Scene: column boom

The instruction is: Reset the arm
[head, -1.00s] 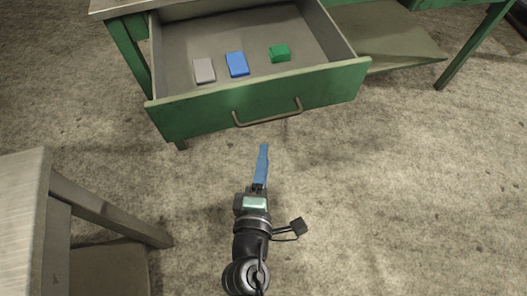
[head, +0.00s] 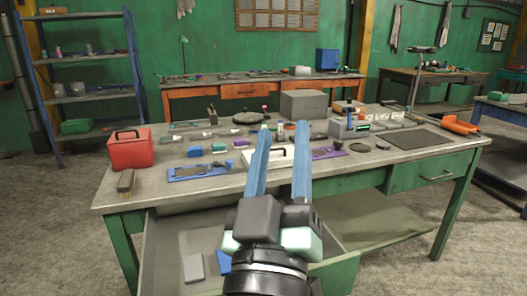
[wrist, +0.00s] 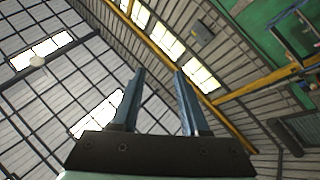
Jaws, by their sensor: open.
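My gripper (head: 278,150) is open and empty, its two blue fingers spread apart. In the head view it is raised in front of the green workbench (head: 135,205), pointing up and away, and it covers part of the bench top and drawer. The wrist view shows the open fingers (wrist: 158,85) against the roof and upper windows, with nothing between them. The open drawer (head: 165,255) below holds a grey block (head: 194,268) and a blue block (head: 224,262), which my gripper partly hides.
A red box (head: 130,150), a blue tray (head: 198,172), a grey case (head: 303,103) and several small tools lie on the bench. A blue shelf (head: 88,58) stands at the back left. An orange-fronted bench (head: 205,95) stands behind. Floor at left is clear.

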